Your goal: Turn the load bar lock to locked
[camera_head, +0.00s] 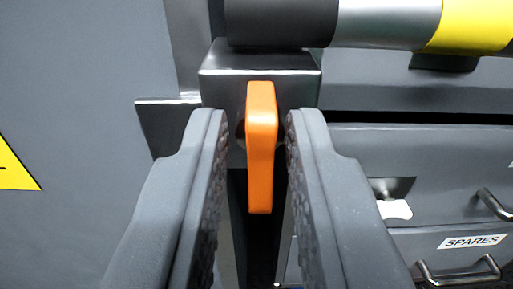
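The load bar lock is an orange lever (261,150) that hangs straight down from a grey metal block (222,88) in the middle of the head view. The load bar (388,20), banded black, silver and yellow, runs to the right just above the block. My gripper (255,125) is open, with one dark ribbed finger on each side of the orange lever. Gaps show between the lever and both fingers. The lever's pivot is mostly hidden behind it and the fingers.
A grey panel with a yellow label (15,168) fills the left. Grey drawers with metal handles stand at the right, one labelled SPARES (473,241). A dark bracket (444,62) sits under the bar's yellow band.

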